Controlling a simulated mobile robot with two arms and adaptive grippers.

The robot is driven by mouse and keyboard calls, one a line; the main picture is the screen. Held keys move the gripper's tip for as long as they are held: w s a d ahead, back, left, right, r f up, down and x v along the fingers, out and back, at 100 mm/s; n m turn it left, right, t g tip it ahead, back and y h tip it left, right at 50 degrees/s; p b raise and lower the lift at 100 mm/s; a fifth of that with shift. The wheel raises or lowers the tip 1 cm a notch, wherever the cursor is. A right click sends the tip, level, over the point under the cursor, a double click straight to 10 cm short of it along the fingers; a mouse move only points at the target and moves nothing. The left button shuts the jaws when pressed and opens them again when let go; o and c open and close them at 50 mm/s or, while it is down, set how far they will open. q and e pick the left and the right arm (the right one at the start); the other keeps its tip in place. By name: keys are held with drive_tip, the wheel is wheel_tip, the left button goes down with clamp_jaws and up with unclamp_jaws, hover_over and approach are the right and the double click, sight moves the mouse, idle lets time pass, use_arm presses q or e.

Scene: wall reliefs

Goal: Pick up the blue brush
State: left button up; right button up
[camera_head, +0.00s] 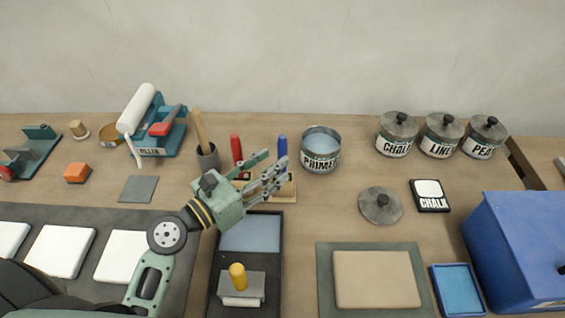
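The blue brush (282,146) stands upright, its blue handle up, in a pale wooden holder (285,197) near the middle of the table. Its lower part is hidden behind my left gripper. A red brush (236,146) stands upright to its left. My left gripper (275,159) comes in from the lower left, its fingers apart and empty. Its fingertips are close to the blue handle; I cannot tell whether they touch it. My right gripper is not in view.
Behind right is a primer tin (321,150). A dark tray (218,285) lies in front, and a blue box (520,245) is at right.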

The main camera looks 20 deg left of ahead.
sight(279, 153)
use_arm(q)
drive_tip(key=w, duration=0.1)
drive_tip(key=w+d+r+p, duration=0.1)
drive_tip(key=shift+w+d+r, duration=0.15)
drive_tip(key=shift+w+r, duration=0.1)
drive_tip(key=shift+w, duration=0.05)
drive_tip(key=shift+w+d+f, duration=0.15)
drive_tip(key=shift+w+d, duration=0.1)
drive_tip(key=shift+w, duration=0.2)
drive_tip(key=shift+w+d+f, duration=0.15)
drive_tip(key=shift+w+d, duration=0.05)
drive_tip(key=shift+w, duration=0.2)
drive_tip(key=c, duration=0.6)
clamp_jaws()
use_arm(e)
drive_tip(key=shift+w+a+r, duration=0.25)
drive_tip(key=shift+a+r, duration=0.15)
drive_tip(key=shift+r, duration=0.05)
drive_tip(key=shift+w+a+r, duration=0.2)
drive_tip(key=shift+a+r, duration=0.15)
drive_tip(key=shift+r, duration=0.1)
